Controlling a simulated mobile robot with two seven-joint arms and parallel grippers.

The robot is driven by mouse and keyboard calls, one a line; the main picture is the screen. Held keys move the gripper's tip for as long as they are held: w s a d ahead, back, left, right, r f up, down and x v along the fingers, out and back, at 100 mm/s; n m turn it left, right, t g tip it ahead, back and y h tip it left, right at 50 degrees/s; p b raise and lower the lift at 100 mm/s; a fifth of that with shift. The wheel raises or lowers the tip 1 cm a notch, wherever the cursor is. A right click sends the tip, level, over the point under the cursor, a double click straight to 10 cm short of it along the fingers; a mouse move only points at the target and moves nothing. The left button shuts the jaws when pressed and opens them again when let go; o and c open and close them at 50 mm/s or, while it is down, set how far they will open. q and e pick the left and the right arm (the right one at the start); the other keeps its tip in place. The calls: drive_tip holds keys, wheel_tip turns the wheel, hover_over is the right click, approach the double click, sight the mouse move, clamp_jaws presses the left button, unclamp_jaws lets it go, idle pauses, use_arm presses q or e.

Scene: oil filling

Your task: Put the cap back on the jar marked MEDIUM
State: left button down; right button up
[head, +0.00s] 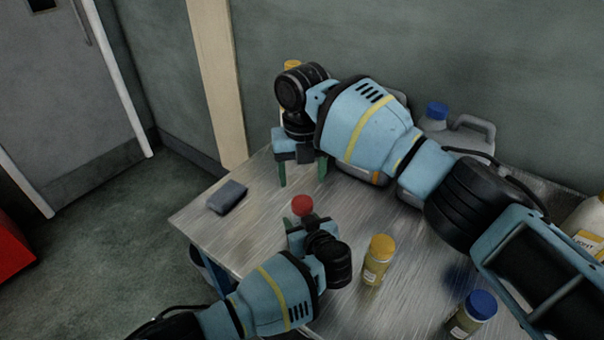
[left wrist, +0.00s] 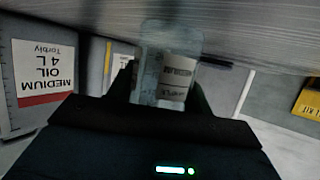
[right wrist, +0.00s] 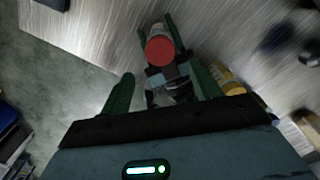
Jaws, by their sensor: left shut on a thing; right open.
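The jar (left wrist: 173,75), with a white label that appears upside down in the left wrist view, is held between the fingers of my left gripper (head: 302,220), which is shut on it. The red cap (head: 302,205) is at the jar's top; the right wrist view also shows the red cap (right wrist: 160,51). I cannot tell whether it is screwed tight. My right gripper (head: 302,178) is open and empty, above and behind the red cap in the head view, fingers pointing down. In the right wrist view its fingers (right wrist: 163,90) are apart, with the cap beyond them.
A yellow-capped jar (head: 378,262) and a blue-capped jar (head: 473,313) stand on the metal table (head: 240,235). A dark grey pad (head: 227,197) lies near the left edge. Jugs, one blue-capped (head: 437,112), stand along the back, partly behind my right arm. A MEDIUM OIL jug (left wrist: 42,80) shows in the left wrist view.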

sight(302, 202)
drive_tip(key=shift+f, duration=4)
drive_tip(key=shift+c, duration=0.3)
drive_tip(key=c, duration=1)
drive_tip(key=shift+o, duration=0.2)
drive_tip(key=shift+m, duration=1.7)
drive_tip(key=o, duration=1.1)
